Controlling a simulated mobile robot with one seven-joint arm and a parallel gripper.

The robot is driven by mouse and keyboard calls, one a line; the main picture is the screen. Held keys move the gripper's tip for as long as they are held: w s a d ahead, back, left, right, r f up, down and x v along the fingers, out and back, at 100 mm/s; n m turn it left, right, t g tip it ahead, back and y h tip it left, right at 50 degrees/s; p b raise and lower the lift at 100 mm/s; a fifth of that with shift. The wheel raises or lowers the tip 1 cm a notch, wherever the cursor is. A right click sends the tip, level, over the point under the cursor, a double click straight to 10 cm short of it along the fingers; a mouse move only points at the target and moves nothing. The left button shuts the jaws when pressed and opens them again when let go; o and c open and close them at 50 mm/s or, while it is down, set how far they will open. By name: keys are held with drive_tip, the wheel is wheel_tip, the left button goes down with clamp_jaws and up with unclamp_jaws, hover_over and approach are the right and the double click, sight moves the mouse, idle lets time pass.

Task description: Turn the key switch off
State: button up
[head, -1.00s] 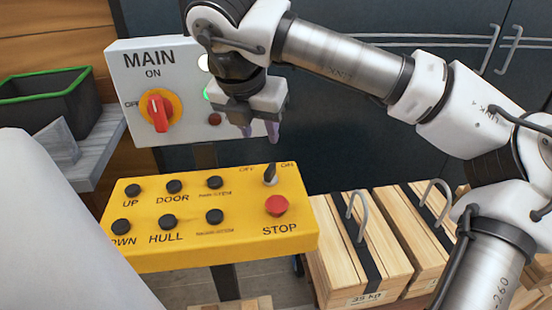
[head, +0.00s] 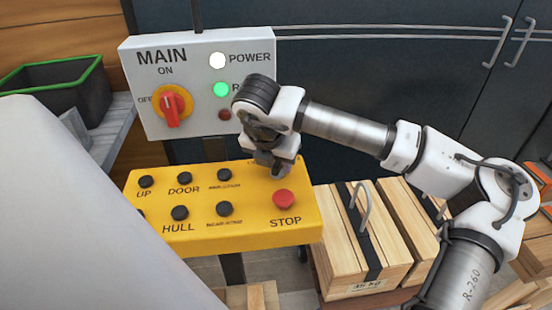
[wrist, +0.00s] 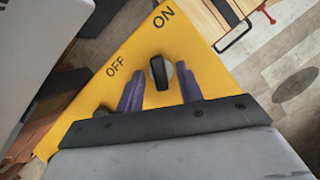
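The yellow control box (head: 255,222) stands in the middle of the head view. My gripper (head: 275,172) is over its upper right part, above the red STOP button (head: 284,198), and hides the key switch there. In the wrist view the key switch (wrist: 158,73) is a dark knob on the yellow face, with its bow lined up roughly toward the ON label (wrist: 163,16). The OFF label (wrist: 115,66) is to its left. My gripper's purple fingers (wrist: 159,80) are apart, one on each side of the key, with gaps showing. I cannot tell how deep they reach.
A grey MAIN panel (head: 190,60) with a red rotary switch (head: 172,105) and a lit green lamp (head: 221,89) stands behind. Black buttons (head: 180,213) fill the box's left part. Wooden crates with hooks (head: 335,250) stand to the right.

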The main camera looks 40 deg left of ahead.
drive_tip(key=shift+c, duration=0.5)
clamp_jaws()
